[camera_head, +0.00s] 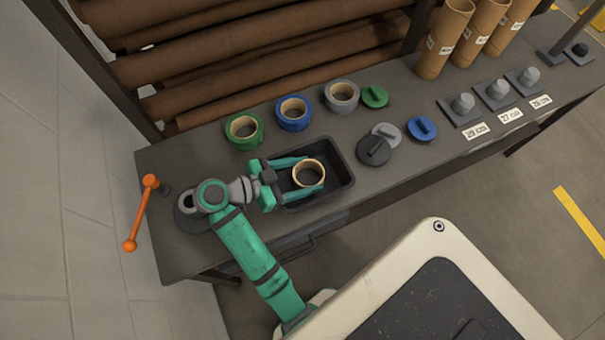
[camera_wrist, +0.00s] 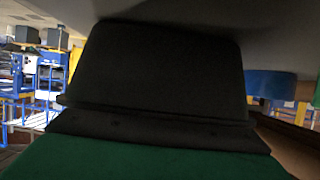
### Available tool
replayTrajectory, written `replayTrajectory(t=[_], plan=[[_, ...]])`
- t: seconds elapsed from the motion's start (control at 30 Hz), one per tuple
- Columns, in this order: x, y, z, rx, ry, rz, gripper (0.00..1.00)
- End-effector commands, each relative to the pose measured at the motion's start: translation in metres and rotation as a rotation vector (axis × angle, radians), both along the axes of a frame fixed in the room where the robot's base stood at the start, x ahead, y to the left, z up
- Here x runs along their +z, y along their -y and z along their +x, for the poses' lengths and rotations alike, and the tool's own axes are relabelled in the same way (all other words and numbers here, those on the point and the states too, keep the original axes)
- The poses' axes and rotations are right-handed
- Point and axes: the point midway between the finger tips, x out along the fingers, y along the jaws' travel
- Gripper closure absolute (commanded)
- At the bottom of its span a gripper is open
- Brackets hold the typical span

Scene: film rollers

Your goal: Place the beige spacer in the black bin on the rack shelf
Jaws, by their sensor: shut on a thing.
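The beige spacer (camera_head: 309,184) is a short open ring in the head view. My gripper (camera_head: 309,173) has its two green fingers shut on opposite sides of the ring. The black bin (camera_head: 343,165) is an open rectangular tray on the grey shelf top. The spacer and fingers overlap the bin's opening in the picture; I cannot tell whether the ring touches the bin floor. Fingers and spacer cover part of the bin's inside. The wrist view shows a large black part and a green part up close; neither the spacer nor the fingertips can be made out there.
Green (camera_head: 243,132), blue (camera_head: 293,113) and grey (camera_head: 341,96) rolls stand behind the bin. Black (camera_head: 373,152) and blue (camera_head: 422,128) plugs lie to its right. An orange lever (camera_head: 139,212) is at the left edge. Brown rolls (camera_head: 250,60) fill the rack behind.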

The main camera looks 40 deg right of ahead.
Motion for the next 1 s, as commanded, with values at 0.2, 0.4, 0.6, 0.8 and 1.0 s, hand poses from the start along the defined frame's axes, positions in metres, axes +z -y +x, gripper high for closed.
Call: replayTrajectory(t=[0.2, 0.4, 0.6, 0.8, 1.0], plan=[[-0.0023, -0.0002, 0.0001, 0.000, -0.001, 0.000, 0.25], [-0.0021, -0.0005, 0.0004, 0.001, -0.001, 0.000, 0.18], [-0.0021, -0.0005, 0.0005, 0.002, 0.000, 0.000, 0.18], [-0.0021, -0.0020, 0.0013, 0.005, 0.000, 0.000, 0.18], [-0.0006, -0.0035, 0.0021, 0.009, 0.000, 0.000, 0.18]])
